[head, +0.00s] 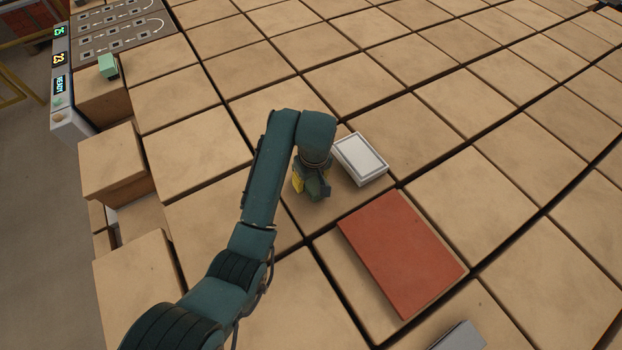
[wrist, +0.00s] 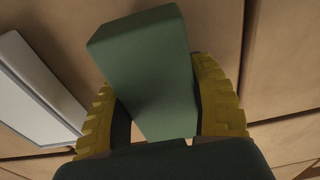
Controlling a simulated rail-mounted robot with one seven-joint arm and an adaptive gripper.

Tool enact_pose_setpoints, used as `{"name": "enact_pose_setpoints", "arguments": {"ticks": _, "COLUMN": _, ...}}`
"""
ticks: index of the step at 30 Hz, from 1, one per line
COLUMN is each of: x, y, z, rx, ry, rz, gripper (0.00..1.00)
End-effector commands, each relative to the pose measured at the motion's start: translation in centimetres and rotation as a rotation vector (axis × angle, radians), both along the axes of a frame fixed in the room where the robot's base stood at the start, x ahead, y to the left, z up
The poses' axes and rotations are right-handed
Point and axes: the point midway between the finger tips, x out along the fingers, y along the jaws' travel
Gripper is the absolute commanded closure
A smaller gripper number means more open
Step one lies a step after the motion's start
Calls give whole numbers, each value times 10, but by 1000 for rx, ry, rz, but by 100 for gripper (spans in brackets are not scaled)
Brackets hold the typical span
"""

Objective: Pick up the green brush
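The green brush (wrist: 150,75) shows in the wrist view as a dark green, block-like body lying between my gripper's two yellow ridged fingers. Its upper end sticks out past the fingertips, and no bristles can be seen. My gripper (wrist: 155,85) appears shut on it, with a finger against each side. In the head view my gripper (head: 308,186) is low over a tan box top, left of a white-framed tray. The brush (head: 319,190) is partly hidden there by my wrist. Whether it is clear of the surface cannot be told.
The white-framed tray (head: 361,159) lies close to the right of my gripper; it also shows in the wrist view (wrist: 38,90). A flat red-brown slab (head: 402,252) lies nearer. Tan boxes with narrow gaps fill the floor. A mint block (head: 108,66) sits upper left.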

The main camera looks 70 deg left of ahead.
Motion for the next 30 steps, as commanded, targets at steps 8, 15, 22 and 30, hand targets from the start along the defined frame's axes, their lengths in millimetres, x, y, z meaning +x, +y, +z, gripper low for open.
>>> {"name": "enact_pose_setpoints", "arguments": {"ticks": 8, "x": 0, "y": 0, "z": 0, "rx": 0, "ry": 0, "rz": 0, "gripper": 84}}
{"name": "enact_pose_setpoints", "arguments": {"ticks": 15, "x": 1, "y": 1, "z": 15, "rx": 3, "ry": -3, "rz": 0, "gripper": 84}}
{"name": "enact_pose_setpoints", "arguments": {"ticks": 22, "x": 0, "y": 0, "z": 77, "rx": 0, "ry": 0, "rz": 0, "gripper": 84}}
{"name": "enact_pose_setpoints", "arguments": {"ticks": 30, "x": 0, "y": 0, "z": 102, "rx": -1, "ry": 0, "rz": -34, "gripper": 84}}
